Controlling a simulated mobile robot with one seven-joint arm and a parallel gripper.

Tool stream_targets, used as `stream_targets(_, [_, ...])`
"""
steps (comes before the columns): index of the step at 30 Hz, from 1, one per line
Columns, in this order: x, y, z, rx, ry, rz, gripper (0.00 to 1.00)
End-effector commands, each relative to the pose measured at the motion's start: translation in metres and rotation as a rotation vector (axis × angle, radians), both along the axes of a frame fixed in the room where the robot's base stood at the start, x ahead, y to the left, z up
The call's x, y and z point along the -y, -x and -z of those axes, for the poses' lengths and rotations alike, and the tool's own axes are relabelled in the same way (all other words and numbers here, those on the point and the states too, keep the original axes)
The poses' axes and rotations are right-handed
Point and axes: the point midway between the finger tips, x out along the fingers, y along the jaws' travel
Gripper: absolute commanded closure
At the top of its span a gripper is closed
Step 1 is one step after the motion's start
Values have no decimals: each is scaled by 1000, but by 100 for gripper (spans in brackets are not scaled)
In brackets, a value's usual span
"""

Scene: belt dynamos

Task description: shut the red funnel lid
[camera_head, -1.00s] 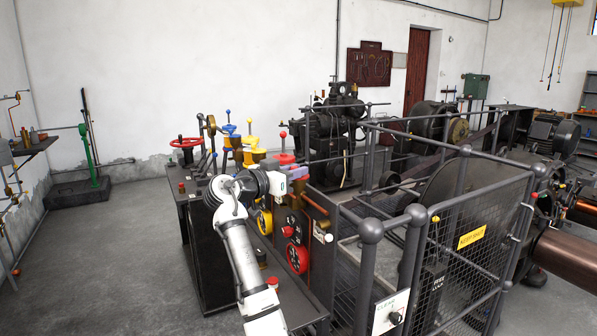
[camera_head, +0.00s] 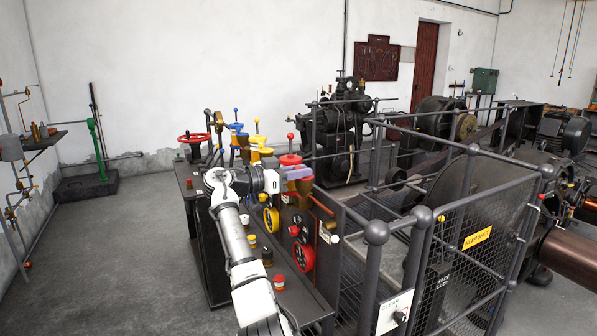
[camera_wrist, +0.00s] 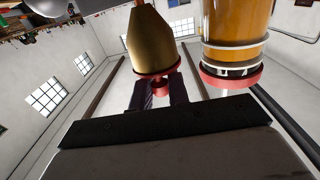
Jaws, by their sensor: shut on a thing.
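A red lid-like cap (camera_head: 290,159) shows on the console in the head view, just behind my gripper. In the wrist view, a brass tapering body (camera_wrist: 153,38) carries a red rim (camera_wrist: 158,73) and a small red knob (camera_wrist: 160,90). My gripper (camera_wrist: 160,97) has its two dark purple fingers on either side of this knob and is shut on it. In the head view my gripper (camera_head: 299,172) reaches rightward across the console top. I cannot tell from these views how far the lid is tilted, and the finger contact is partly hidden.
An orange cylinder with a red ring (camera_wrist: 230,75) stands close beside the brass body. The console holds a red handwheel (camera_head: 193,137), blue and yellow fittings, a yellow wheel (camera_head: 271,221) and a red wheel (camera_head: 302,257). A mesh guard fence (camera_head: 470,260) stands right.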

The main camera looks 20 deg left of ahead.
Motion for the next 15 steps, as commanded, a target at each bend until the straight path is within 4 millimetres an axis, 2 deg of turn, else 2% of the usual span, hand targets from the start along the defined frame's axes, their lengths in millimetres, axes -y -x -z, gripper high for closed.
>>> stream_targets(6, [1,-1,0,-1,-1,0,100])
stream_targets(7, [1,-1,0,-1,-1,0,79])
stream_targets(9, [1,-1,0,-1,-1,-1,70])
stream_targets(11, [1,-1,0,-1,-1,-1,62])
stream_targets(15, [0,-1,0,-1,-1,-1,62])
